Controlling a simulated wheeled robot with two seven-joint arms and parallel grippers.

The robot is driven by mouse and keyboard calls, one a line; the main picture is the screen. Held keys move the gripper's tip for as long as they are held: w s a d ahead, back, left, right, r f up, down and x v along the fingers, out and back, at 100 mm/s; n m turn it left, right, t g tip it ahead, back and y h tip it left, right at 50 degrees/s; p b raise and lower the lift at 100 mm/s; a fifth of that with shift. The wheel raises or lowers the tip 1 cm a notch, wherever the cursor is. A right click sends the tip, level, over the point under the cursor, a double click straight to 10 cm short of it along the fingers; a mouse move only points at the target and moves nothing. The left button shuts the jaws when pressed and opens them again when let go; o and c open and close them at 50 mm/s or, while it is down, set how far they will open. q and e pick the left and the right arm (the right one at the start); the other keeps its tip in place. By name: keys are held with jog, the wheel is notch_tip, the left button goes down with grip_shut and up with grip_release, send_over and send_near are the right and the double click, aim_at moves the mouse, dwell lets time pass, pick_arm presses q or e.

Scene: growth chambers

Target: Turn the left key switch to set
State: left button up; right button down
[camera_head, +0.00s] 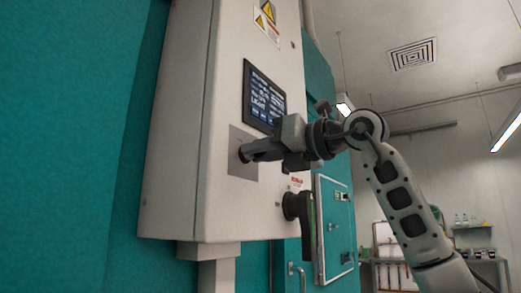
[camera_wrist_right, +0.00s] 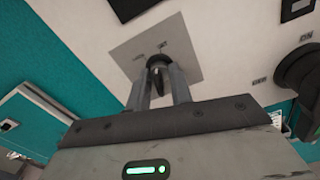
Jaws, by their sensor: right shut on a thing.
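The left key switch (camera_wrist_right: 155,62) is a dark round switch on a grey metal plate (camera_head: 239,168) on the front of the white control cabinet (camera_head: 177,120). The plate also shows in the right wrist view (camera_wrist_right: 188,58), with small markings above the switch that I cannot read. My right gripper (camera_head: 246,154) reaches in from the right, and its fingers are shut on the key at the switch. In the right wrist view the two fingers (camera_wrist_right: 160,85) stand on either side of the key. The key's exact angle is hard to tell. My left gripper is not in view.
A dark touch screen (camera_head: 264,97) is just above the plate. A black rotary handle (camera_head: 292,206) sticks out at the lower right of the cabinet, and it shows at right in the wrist view (camera_wrist_right: 300,75). A teal chamber door (camera_head: 335,225) and a bench stand further back.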

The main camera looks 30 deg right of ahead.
jog(key=shift+m, duration=1.6)
jog(key=c, duration=1.6)
grip_release()
pick_arm(q)
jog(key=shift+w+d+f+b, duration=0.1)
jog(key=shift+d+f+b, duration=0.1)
jog(key=shift+b, duration=0.75)
pick_arm(e)
jog(key=v, duration=1.6)
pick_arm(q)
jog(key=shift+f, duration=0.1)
